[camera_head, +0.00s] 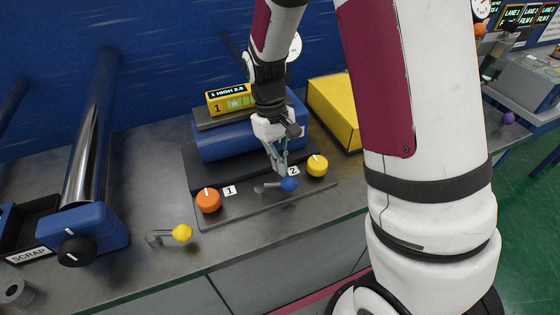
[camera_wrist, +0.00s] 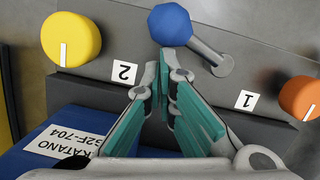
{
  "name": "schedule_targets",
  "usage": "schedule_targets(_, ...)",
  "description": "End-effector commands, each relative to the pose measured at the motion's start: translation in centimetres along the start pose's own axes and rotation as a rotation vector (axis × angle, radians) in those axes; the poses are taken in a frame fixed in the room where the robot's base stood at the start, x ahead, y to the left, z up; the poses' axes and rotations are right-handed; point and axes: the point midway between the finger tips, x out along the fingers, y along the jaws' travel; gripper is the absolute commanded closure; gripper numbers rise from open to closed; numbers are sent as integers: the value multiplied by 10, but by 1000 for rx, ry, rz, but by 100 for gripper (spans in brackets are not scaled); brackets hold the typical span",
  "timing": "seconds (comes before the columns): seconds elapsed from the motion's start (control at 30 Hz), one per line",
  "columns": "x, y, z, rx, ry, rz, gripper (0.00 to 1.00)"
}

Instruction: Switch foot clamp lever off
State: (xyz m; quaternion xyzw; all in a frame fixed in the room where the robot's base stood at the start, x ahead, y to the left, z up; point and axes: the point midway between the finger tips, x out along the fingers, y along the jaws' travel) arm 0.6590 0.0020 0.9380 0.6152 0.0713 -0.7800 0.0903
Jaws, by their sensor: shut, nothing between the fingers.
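A lever with a blue knob (camera_head: 289,184) lies on the dark plate (camera_head: 235,212) between an orange knob (camera_head: 208,201) and a yellow knob (camera_head: 317,165). My gripper (camera_head: 280,168) is just above and behind the blue knob, pointing down, with its fingers shut and empty. In the wrist view the blue knob (camera_wrist: 170,24) and its grey arm (camera_wrist: 212,57) sit just beyond my fingertips (camera_wrist: 165,75). Whether they touch is unclear. Another lever with a yellow ball (camera_head: 182,233) stands at the bench's front edge. No label readable here tells which is the foot clamp lever.
Labels 1 (camera_head: 229,190) and 2 (camera_head: 293,170) mark the plate. A blue unit (camera_head: 225,145) and a yellow block (camera_head: 333,108) stand behind. A metal roller (camera_head: 91,140) and scrap bin (camera_head: 25,235) are at left. My arm hides the bench's right part.

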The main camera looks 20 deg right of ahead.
Motion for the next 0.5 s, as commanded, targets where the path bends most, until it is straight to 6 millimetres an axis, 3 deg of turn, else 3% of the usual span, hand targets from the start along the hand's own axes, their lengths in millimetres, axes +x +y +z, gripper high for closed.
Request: schedule_targets(0.5,2,1,8,55,-3,-13,100)
